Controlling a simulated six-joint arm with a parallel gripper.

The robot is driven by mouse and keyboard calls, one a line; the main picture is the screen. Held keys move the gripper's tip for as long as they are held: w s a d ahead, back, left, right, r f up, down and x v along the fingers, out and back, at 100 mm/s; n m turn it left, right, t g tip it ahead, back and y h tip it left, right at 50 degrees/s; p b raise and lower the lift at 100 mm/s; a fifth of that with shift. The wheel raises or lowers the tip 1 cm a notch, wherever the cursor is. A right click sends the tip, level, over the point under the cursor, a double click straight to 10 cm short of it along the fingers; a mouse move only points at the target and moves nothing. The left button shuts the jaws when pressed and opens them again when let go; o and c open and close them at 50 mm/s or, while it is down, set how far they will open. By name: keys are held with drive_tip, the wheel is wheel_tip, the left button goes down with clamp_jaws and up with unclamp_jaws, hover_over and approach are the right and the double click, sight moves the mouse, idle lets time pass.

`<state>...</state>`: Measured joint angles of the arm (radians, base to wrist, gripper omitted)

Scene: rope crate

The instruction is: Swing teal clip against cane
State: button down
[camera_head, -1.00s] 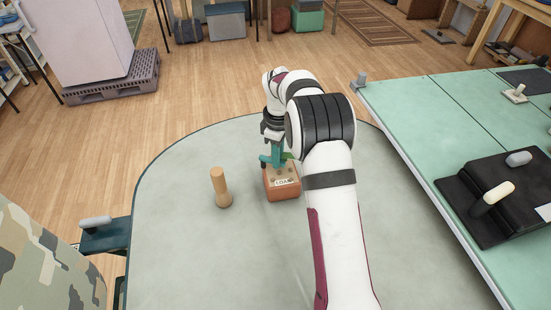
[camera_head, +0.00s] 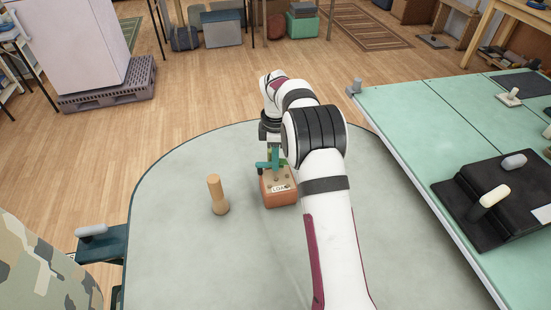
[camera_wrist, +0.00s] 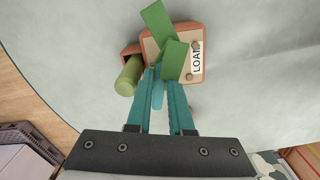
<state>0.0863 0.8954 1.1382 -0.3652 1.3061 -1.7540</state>
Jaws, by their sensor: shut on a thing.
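My gripper (camera_wrist: 157,72) points down at the brown block-like crate (camera_head: 280,199), which bears a "LOAD"-like label. Its teal fingers are close together on a small lighter teal piece (camera_wrist: 158,97), seemingly the teal clip, largely hidden between them. In the head view, teal parts (camera_head: 268,165) show just above the crate top, and I cannot separate clip from fingers there. In the wrist view, a green cylinder (camera_wrist: 128,76) lies beside the fingertips at the crate's edge, and flat green strips (camera_wrist: 174,58) cross its top. I cannot tell which thing is the cane, or whether the clip touches the cylinder.
The table is clear in front. A green bench (camera_head: 410,120) with a black device (camera_head: 480,225) stands at the right.

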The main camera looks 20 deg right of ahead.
drive_tip(key=c, duration=0.8)
unclamp_jaws()
drive_tip(key=shift+s+a+m, duration=0.2)
drive_tip(key=shift+s+m, duration=0.25)
drive_tip(key=shift+m, duration=0.75)
drive_tip(key=a+m, duration=0.1)
drive_tip(key=m, duration=0.2)
drive_tip(key=s+a+m, duration=0.1)
drive_tip(key=m, duration=0.3)
drive_tip(key=s+a+m, duration=0.1)
drive_tip(key=m, duration=0.2)
drive_tip(key=shift+s+a+m, duration=0.2)
drive_tip(key=shift+m, duration=0.2)
wheel_tip(320, 180, up, 16)
drive_tip(key=s+a+m, duration=0.1)
drive_tip(key=s+m, duration=0.2)
drive_tip(key=s, duration=1.1)
drive_tip(key=s+a+m+y, duration=0.1)
drive_tip(key=s+a+m, duration=0.1)
drive_tip(key=s, duration=1.2)
drive_tip(key=shift+s+a+f+m, duration=0.2)
drive_tip(key=shift+m, duration=0.2)
